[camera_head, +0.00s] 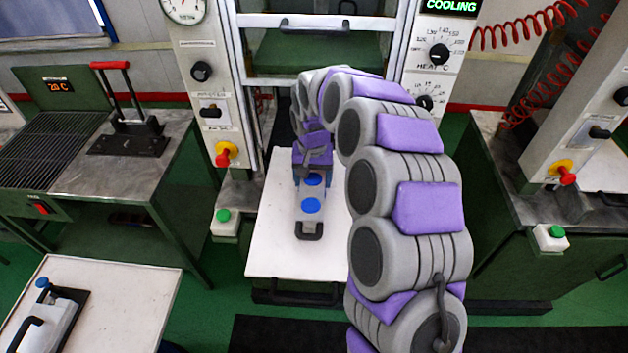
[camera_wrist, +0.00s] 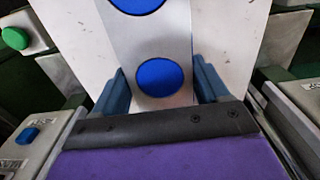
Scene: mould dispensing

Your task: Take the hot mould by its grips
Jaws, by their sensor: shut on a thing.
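The mould (camera_head: 311,191) is a light grey block with two blue discs on top and a black loop handle at its near end. It lies on or just over the white table (camera_head: 268,235) in front of the press. My gripper (camera_head: 313,168) reaches down at the mould's far end. In the wrist view, the blue-grey fingers of my gripper (camera_wrist: 160,85) stand on both sides of the mould (camera_wrist: 150,40), shut on it. The exact finger contact is hidden behind the dark wrist edge.
The press display (camera_head: 450,7) reads COOLING. A bench with a black lever tool (camera_head: 128,135) and a plate reading 20 C stands at left. Another grey piece with a black handle (camera_head: 60,320) lies on the lower-left white table (camera_head: 140,285). A red coiled hose (camera_head: 530,80) hangs at right.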

